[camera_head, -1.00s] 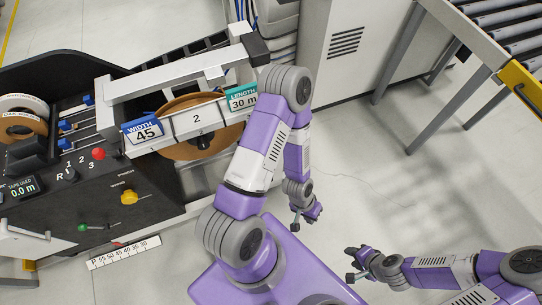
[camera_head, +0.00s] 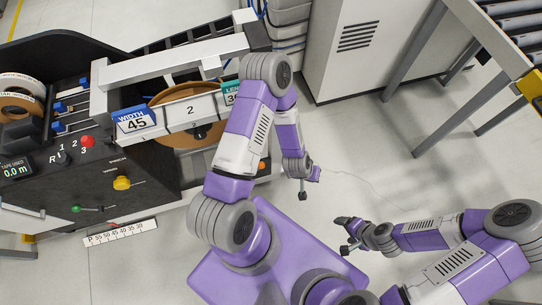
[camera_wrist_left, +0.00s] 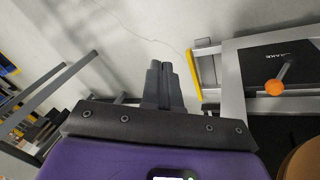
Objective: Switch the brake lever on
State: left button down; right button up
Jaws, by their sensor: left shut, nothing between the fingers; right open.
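The brake lever (camera_wrist_left: 281,76) is a metal rod with an orange ball knob (camera_wrist_left: 274,87). It stands on a black panel (camera_wrist_left: 255,65) labelled BRAKE, at the right of the left wrist view. A small orange spot that looks like the knob also shows beside my left arm in the head view (camera_head: 262,165). My left gripper (camera_wrist_left: 162,66) is shut and empty, left of the lever and apart from it. In the head view it hangs past the machine's end, partly hidden (camera_head: 303,195). My right gripper (camera_head: 341,235) is open and empty over bare floor.
The edge banding machine (camera_head: 130,180) fills the left, with an orange-brown tape roll (camera_head: 165,115), a red button (camera_head: 87,141) and a yellow knob (camera_head: 122,183). A grey cabinet (camera_head: 365,75) and a roller conveyor (camera_head: 495,15) stand behind. Floor between is clear.

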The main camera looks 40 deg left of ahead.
pick_arm(q)
jog(key=w+a+f+n+t+y+b, duration=0.1)
jog(key=w+a+f+n+y, duration=0.1)
jog(key=w+a+f+y, duration=0.3)
jog(key=w+a+n+t+y, duration=0.1)
jog(key=w+a+n, duration=0.15)
jog(key=w, duration=0.45)
jog(key=s+a+f+n+g+y+b, duration=0.1)
jog(key=s+a+f+n+g+y, duration=0.2)
jog(key=g, duration=0.6)
jog(key=s+a+n+y, duration=0.1)
jog(key=n, duration=0.1)
jog(key=shift+s+n, duration=0.3)
jog(key=shift+n, duration=0.05)
pick_arm(e)
notch_tip(320, 180, down, 3)
jog(key=shift+w+r, duration=0.1)
jog(key=shift+r, duration=0.1)
